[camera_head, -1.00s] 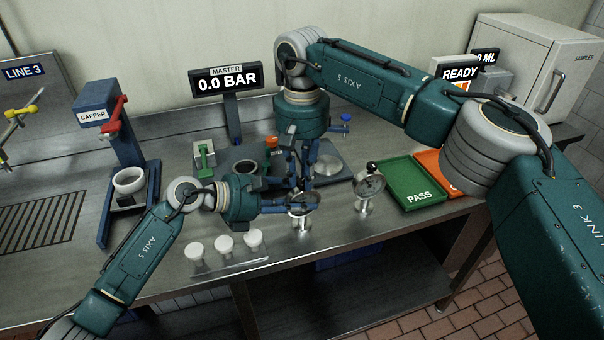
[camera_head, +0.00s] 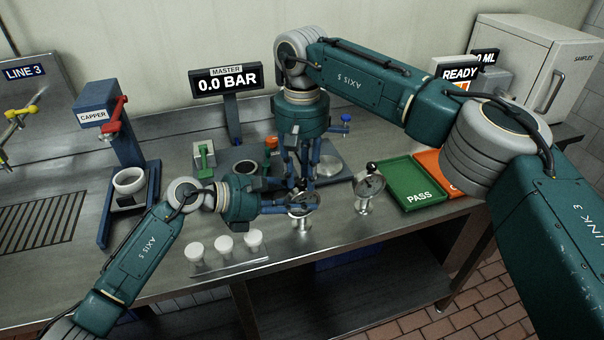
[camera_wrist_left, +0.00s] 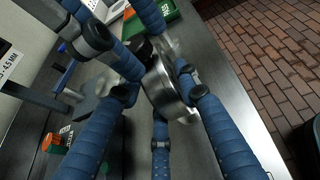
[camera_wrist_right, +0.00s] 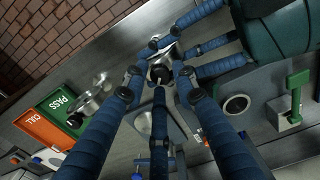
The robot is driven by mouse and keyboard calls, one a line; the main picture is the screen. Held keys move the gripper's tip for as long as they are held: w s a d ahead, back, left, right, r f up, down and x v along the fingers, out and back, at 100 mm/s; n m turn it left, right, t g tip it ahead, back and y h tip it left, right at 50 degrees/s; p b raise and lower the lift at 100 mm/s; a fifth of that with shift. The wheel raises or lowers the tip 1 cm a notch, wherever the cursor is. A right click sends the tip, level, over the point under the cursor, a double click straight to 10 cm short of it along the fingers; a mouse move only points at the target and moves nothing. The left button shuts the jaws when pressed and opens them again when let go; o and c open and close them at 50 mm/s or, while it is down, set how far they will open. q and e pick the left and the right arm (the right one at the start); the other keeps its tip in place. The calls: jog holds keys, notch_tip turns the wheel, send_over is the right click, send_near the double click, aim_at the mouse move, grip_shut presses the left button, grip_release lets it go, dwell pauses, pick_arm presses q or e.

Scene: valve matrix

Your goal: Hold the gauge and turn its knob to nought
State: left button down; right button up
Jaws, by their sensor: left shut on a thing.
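A round steel gauge (camera_head: 304,202) with a pale dial stands near the bench's front edge. My left gripper (camera_head: 288,206) is shut on its body from the left. In the left wrist view the gauge's metal case (camera_wrist_left: 166,92) sits between the fingers. My right gripper (camera_head: 301,184) points down from above the gauge. In the right wrist view the black knob (camera_wrist_right: 160,73) lies between the right fingertips, which look spread with gaps beside it. Contact there cannot be told. The dial's reading is too small to read.
A second gauge (camera_head: 368,187) stands just to the right, near the green PASS tray (camera_head: 427,196). The MASTER display (camera_head: 227,80) reads 0.0 BAR. Several white caps (camera_head: 224,245) sit front left. A capper (camera_head: 115,130) stands at the left.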

aim_at(302, 181)
jog(key=shift+r, duration=0.1)
notch_tip(302, 181, up, 12)
dwell(0.5)
dwell(1.0)
pick_arm(q)
jog(key=c, duration=1.2)
grip_release()
jog(key=shift+a, duration=0.1)
jog(key=v, duration=1.2)
jog(key=shift+s, duration=0.1)
pick_arm(e)
jog(key=shift+f, duration=0.2)
